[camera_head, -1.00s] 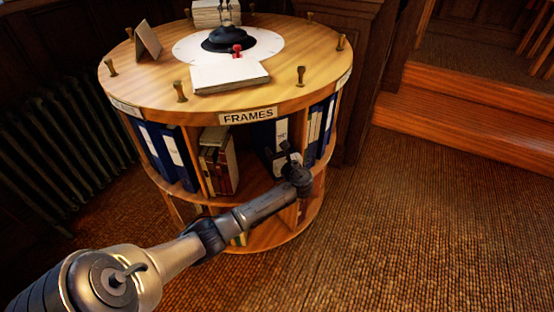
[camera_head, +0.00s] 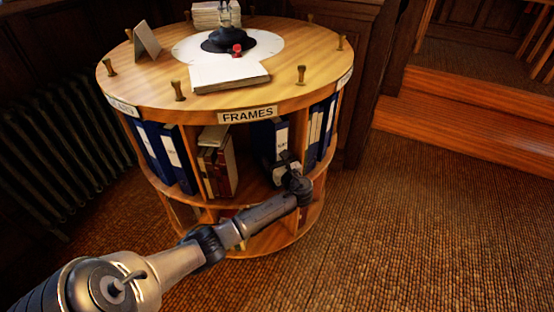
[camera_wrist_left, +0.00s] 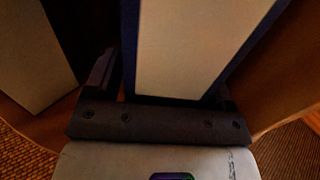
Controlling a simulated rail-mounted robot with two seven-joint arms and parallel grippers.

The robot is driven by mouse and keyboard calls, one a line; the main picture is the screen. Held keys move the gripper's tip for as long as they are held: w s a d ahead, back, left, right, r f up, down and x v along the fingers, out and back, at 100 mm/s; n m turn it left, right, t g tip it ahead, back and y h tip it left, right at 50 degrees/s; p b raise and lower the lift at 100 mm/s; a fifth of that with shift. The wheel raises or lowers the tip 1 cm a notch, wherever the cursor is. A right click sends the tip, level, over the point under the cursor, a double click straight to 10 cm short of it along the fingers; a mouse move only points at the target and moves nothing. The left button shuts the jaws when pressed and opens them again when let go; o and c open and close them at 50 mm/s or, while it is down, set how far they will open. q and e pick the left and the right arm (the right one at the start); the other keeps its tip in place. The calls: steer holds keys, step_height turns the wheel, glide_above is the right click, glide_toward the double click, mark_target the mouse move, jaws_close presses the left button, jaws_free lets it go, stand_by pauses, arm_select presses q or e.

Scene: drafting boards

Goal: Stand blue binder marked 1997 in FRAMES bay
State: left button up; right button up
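A blue binder (camera_head: 263,138) with a pale spine label stands in the right part of the bay under the FRAMES sign (camera_head: 248,116) of the round wooden stand. Its label is too small to read. My left gripper (camera_head: 287,163) is at the lower spine of this binder. In the left wrist view, the binder's pale label (camera_wrist_left: 195,45) and blue edges lie between the two fingers of my left gripper (camera_wrist_left: 165,85), which sit close against both sides. The binder's lower part is hidden by the gripper in the head view. My right gripper is not in view.
Red and brown books (camera_head: 218,168) stand at the left of the FRAMES bay, with a gap between. Blue binders (camera_head: 165,155) fill the bay to the left, and more binders (camera_head: 318,132) stand to the right. Wooden steps (camera_head: 460,115) lie at the right.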

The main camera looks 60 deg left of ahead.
arm_select(q)
steer(key=shift+d+r, duration=0.15)
steer(key=shift+r, duration=0.05)
steer(key=d+p, duration=0.5)
steer(key=d, duration=0.5)
steer(key=s+d+f+n+t+h, duration=0.2)
steer(key=s+d+f+n+h, duration=0.5)
steer(key=s+d+f+h, duration=0.5)
steer(key=s+d+r+n+h, duration=0.2)
steer(key=s+d+n+h, duration=0.1)
steer(key=s+d+n, duration=0.2)
steer(key=s+d+r+n+h, duration=0.2)
steer(key=s+d+n+h, duration=0.1)
steer(key=s+d, duration=0.7)
steer(key=s+n, duration=0.1)
steer(key=s, duration=0.1)
steer(key=shift+s+d+r+n, duration=0.3)
steer(key=shift+s+r+n, duration=0.1)
